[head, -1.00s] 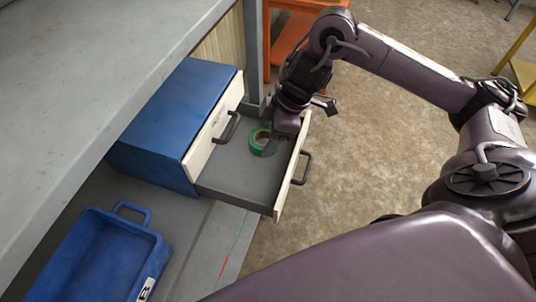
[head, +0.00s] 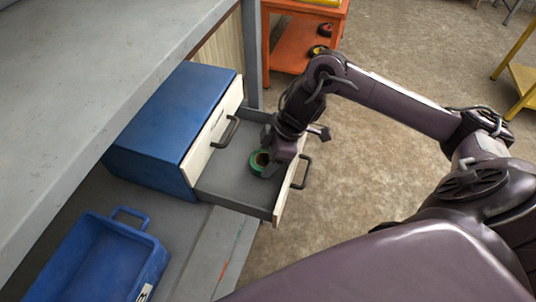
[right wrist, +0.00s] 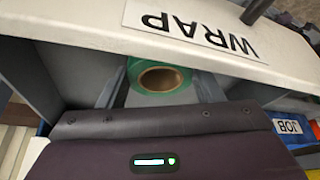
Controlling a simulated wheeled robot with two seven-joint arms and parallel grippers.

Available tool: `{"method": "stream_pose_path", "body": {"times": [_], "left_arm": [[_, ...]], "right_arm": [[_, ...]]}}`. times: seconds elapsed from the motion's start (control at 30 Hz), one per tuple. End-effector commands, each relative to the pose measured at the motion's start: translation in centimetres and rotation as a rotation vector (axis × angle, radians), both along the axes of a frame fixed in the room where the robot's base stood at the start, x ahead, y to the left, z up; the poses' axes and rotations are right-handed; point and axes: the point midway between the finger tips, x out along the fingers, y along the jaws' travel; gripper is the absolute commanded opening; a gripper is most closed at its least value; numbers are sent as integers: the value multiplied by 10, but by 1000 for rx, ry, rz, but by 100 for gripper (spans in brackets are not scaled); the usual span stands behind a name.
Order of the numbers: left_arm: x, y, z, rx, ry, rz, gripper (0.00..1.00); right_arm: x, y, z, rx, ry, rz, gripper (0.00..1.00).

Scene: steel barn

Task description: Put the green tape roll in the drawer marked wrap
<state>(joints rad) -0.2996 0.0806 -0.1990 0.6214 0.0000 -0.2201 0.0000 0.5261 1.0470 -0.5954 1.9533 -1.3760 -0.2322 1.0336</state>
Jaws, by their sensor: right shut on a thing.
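The green tape roll (head: 257,163) is inside the open drawer (head: 226,183), between the drawer's walls. It also shows in the right wrist view (right wrist: 136,86), hole facing the camera. My right gripper (head: 268,169) reaches over the drawer front and is shut on the roll. Whether the roll touches the drawer floor, I cannot tell. The open drawer's white front (head: 291,180) carries the word WRAP (right wrist: 197,32), upside down in the right wrist view. My left gripper is not in view.
The blue cabinet (head: 165,125) has a shut upper drawer (head: 215,130) above the open one. A blue bin (head: 105,262) stands at front left. A grey shelf (head: 90,80) overhangs at the left. An orange cart (head: 303,45) stands behind.

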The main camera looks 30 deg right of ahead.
Motion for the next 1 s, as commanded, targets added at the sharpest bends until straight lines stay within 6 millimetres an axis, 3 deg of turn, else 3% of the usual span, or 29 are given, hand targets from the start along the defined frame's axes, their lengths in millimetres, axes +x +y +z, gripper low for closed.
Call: {"method": "stream_pose_path", "body": {"times": [0.03, 0.17, 0.57, 0.73, 1.0], "left_arm": [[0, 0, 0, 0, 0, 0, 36], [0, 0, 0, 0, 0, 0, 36], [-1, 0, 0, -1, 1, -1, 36], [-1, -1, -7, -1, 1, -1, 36], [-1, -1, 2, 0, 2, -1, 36]], "right_arm": [[0, 0, -1, 0, 0, 0, 64], [0, 0, -1, 0, 1, 0, 81], [0, -2, 7, -1, -2, 0, 82], [-5, -13, 33, -4, -6, 0, 82], [-14, -33, 90, -4, -4, -1, 82]]}}
